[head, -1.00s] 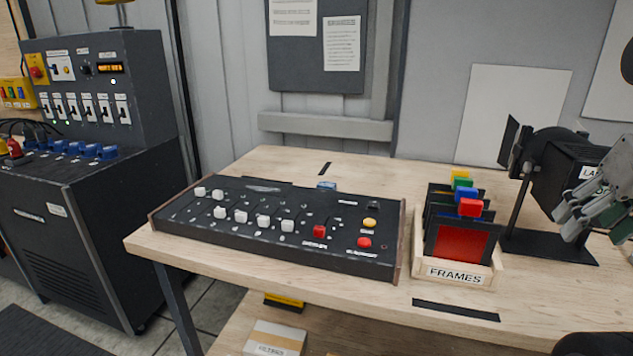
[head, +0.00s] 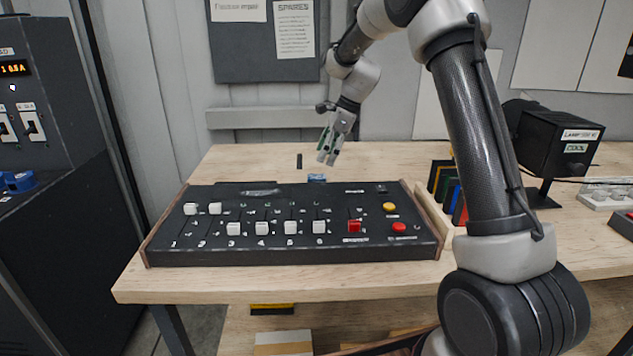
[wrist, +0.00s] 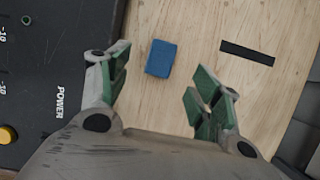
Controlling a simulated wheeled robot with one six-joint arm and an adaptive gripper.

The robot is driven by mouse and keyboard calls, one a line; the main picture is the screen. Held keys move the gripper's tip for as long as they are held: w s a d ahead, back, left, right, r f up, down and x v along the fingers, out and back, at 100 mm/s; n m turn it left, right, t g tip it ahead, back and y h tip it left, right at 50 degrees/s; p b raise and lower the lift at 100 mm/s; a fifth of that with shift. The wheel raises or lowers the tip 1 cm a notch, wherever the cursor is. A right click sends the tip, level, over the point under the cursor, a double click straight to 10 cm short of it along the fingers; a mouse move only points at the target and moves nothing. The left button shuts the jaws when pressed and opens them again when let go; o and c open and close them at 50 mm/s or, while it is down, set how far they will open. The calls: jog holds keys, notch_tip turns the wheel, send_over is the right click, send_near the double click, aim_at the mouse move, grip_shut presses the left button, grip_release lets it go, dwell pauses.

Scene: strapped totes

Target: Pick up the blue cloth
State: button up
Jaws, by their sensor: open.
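The blue cloth (wrist: 161,58) is a small folded pad lying flat on the wooden table, just behind the black control panel. In the head view the cloth (head: 317,178) shows as a small blue patch at the panel's back edge. My gripper (wrist: 160,90) is open and empty, with green-lined fingers. In the wrist view the cloth lies beyond the fingertips, roughly between the lines of the two fingers. In the head view my gripper (head: 328,158) hangs above the table close to the cloth, fingers pointing down. I see no contact.
The slider panel (head: 290,250) lies in front of the cloth, with a red button (head: 399,227). A black strip (head: 299,161) is on the table nearby. Coloured frames (head: 440,180) and a lamp (head: 565,140) stand to the right. Bare table surrounds the cloth's far side.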

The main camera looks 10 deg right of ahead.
aim_at(318, 176)
jog(key=x, duration=0.3)
jog(key=shift+w, duration=0.1)
jog(key=x, duration=0.5)
jog(key=shift+d+f, duration=0.1)
jog(key=shift+d, duration=0.25)
jog(key=c, duration=0.9)
